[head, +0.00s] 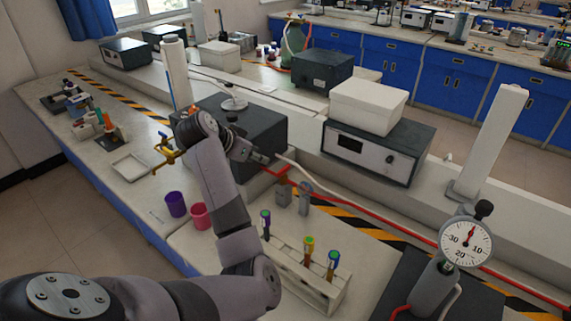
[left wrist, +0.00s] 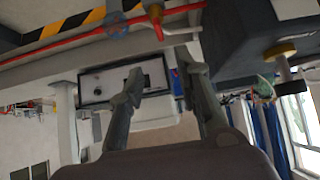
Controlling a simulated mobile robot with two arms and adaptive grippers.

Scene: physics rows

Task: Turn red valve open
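The red valve (head: 283,173) sits on a red line on the bench, in front of the dark box. In the left wrist view, its red handle (left wrist: 157,28) shows near the top edge, with a yellowish part above it. My left gripper (head: 264,159) reaches in from the left, close to the valve and partly overlapping it in the head view. In the left wrist view, my left gripper (left wrist: 160,83) has its two fingers spread apart with nothing between them. The handle lies beyond the fingertips, and I cannot tell whether anything touches. My right gripper is not in view.
A dark box (head: 250,130) stands behind the gripper. A test tube rack (head: 315,285), a pressure gauge (head: 467,242), purple cup (head: 175,204) and pink cup (head: 200,215) stand nearby. A yellow tap (head: 167,152) is at left. A red hose (head: 400,233) runs right.

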